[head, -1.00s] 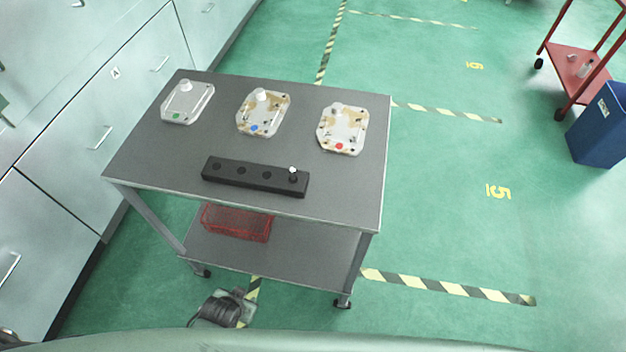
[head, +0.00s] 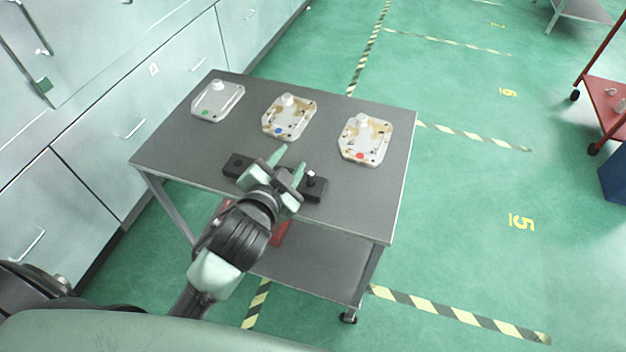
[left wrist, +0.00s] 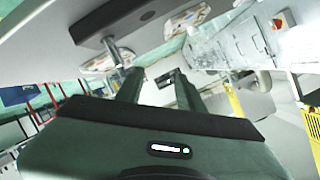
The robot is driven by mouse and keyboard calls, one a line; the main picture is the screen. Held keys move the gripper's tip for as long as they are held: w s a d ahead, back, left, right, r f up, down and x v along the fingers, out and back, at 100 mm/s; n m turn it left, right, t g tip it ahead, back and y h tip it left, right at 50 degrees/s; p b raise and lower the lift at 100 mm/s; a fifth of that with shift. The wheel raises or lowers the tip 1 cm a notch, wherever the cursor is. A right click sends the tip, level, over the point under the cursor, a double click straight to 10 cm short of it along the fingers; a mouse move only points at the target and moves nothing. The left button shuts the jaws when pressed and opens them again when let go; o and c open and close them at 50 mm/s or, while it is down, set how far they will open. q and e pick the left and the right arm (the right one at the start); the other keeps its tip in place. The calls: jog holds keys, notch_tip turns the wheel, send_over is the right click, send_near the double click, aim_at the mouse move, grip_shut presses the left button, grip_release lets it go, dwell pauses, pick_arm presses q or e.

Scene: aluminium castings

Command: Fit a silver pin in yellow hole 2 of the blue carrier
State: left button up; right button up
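The blue carrier (head: 289,118) is the middle casting on the table, a pale plate with brown patches, a blue dot and a white knob. Its yellow hole 2 is too small to make out. A silver pin (head: 311,174) stands at the right end of a black rack (head: 237,164); the rack and a pin seem to show in the left wrist view too (left wrist: 113,14). My left gripper (head: 289,163) is open and empty, its fingers reaching over the rack, left of the pin. The gripper hides the rack's middle. My right gripper is in neither view.
A casting with a green dot (head: 217,100) lies on the left and one with a red dot (head: 366,139) on the right. The grey table (head: 375,205) is bare on its right front. A red basket (head: 281,233) is on the lower shelf. Cabinets (head: 90,180) stand at left.

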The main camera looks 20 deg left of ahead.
pick_arm(q)
jog(key=w+d+r+m+t+h, duration=0.2)
jog(key=d+r+m+t+h, duration=0.1)
jog(key=d+r+m+h, duration=0.55)
jog(key=w+d+r+m+t+h, duration=0.25)
jog(key=d+r+m, duration=0.35)
jog(key=r, duration=0.5)
jog(key=s+d+r+m+g+h, duration=0.1)
jog(key=s+d+m+g+h, duration=0.3)
jog(key=m, duration=0.5)
jog(key=s+d+r+m+g+h, duration=0.1)
jog(key=d+m+g+h, duration=0.45)
jog(key=m+g, duration=0.2)
jog(key=m+g+y, duration=0.8)
jog(key=m+y, duration=0.8)
jog(key=y, duration=0.3)
send_over(310, 172)
notch_tip(310, 172, down, 20)
jog(key=r, duration=0.1)
notch_tip(310, 172, down, 7)
jog(key=p, duration=0.2)
jog(key=shift+s+r+p, duration=0.1)
jog(key=shift+p, duration=0.3)
jog(key=shift+d+f, duration=0.1)
jog(key=shift+f, duration=0.45)
